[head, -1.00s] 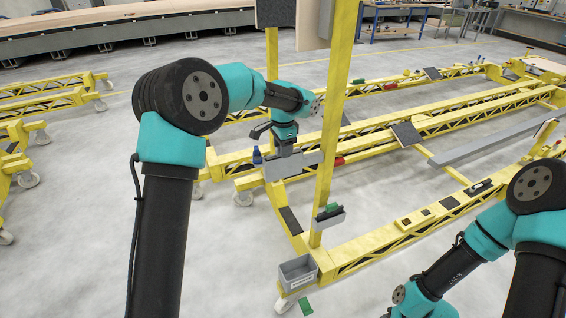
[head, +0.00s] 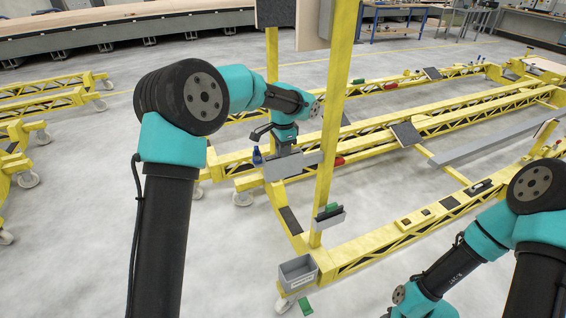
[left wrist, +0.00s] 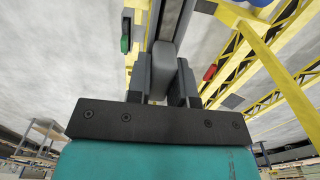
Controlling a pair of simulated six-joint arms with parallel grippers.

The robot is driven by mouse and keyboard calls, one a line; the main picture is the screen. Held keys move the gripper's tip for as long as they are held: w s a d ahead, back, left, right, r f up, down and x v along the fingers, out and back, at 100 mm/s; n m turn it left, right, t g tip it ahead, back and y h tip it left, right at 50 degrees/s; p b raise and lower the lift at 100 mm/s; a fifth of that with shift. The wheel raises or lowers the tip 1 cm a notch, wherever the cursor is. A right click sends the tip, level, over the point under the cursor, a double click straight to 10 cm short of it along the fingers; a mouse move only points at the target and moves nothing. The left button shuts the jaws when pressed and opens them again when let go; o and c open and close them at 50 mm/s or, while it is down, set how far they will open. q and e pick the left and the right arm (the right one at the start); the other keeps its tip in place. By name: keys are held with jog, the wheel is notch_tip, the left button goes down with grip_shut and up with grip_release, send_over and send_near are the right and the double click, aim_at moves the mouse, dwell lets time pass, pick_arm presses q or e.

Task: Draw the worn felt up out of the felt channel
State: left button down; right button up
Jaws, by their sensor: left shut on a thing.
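My left gripper (head: 286,149) is low over a grey ledge-like holder (head: 280,173) on the yellow trolley in the head view. In the left wrist view, the left gripper (left wrist: 163,82) has its two fingers closed on either side of a grey block, which looks like the worn felt (left wrist: 163,58). A long grey channel, likely the felt channel (left wrist: 184,22), runs away behind the block. I cannot tell how much of the felt sits in the channel. In the head view the felt is hidden by the gripper. My right gripper is out of view.
A yellow upright (head: 334,120) stands close to the right of my left gripper. A grey bin (head: 298,272) is at the trolley's front corner. A green piece (head: 305,307) lies on the floor.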

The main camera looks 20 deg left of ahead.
pick_arm(q)
jog(key=shift+r, duration=1.15)
dwell(0.4)
notch_tip(320, 180, up, 13)
dwell(2.8)
jog(key=shift+f, duration=0.1)
dwell(0.3)
